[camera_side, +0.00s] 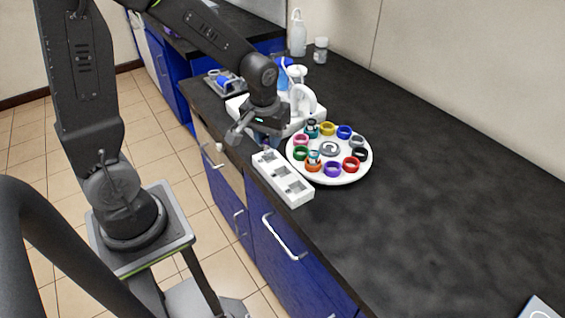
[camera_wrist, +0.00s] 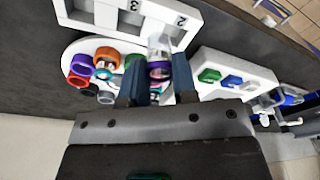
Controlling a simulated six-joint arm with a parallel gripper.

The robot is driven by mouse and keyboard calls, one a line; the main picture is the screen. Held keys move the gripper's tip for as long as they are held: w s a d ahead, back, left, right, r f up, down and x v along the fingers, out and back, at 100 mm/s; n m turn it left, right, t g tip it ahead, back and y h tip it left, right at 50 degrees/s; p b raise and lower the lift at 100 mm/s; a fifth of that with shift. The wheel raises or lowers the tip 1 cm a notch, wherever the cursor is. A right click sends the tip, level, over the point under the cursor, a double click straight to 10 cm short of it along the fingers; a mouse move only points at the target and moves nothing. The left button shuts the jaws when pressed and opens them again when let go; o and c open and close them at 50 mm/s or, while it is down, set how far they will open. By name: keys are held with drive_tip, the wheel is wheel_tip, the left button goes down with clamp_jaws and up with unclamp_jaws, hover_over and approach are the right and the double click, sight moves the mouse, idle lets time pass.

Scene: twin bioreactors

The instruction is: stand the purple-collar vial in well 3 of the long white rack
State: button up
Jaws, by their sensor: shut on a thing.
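My gripper (camera_wrist: 160,85) is shut on the purple-collar vial (camera_wrist: 159,68), a clear vial with a purple band between the two fingers. In the side view my gripper (camera_side: 266,138) is just above the upper-left end of the long white rack (camera_side: 283,191), and the vial is mostly hidden there. The rack has square wells and lies along the bench's front edge. In the wrist view the rack (camera_wrist: 197,17) is at the top, with the digits 3 and 2 showing. The vial's end overlaps the rack's edge in that view; I cannot tell whether it touches or enters a well.
A round white carousel (camera_side: 330,179) with several coloured rings stands beside the rack; vials stand in its orange and teal rings. The white bioreactor base (camera_side: 237,105) is behind my gripper. A white bottle (camera_side: 298,36) and small jar (camera_side: 320,50) stand farther back. The bench's right side is mostly clear.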

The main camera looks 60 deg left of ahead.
sight(283, 163)
drive_tip(key=d, duration=0.1)
drive_tip(key=w+d+f, duration=0.1)
drive_tip(key=d+f, duration=0.1)
drive_tip(key=shift+w+d+f, duration=0.1)
drive_tip(key=shift+w, duration=0.2)
drive_tip(key=shift+f, duration=2.05)
drive_tip(key=shift+f, duration=0.1)
drive_tip(key=o, duration=0.9)
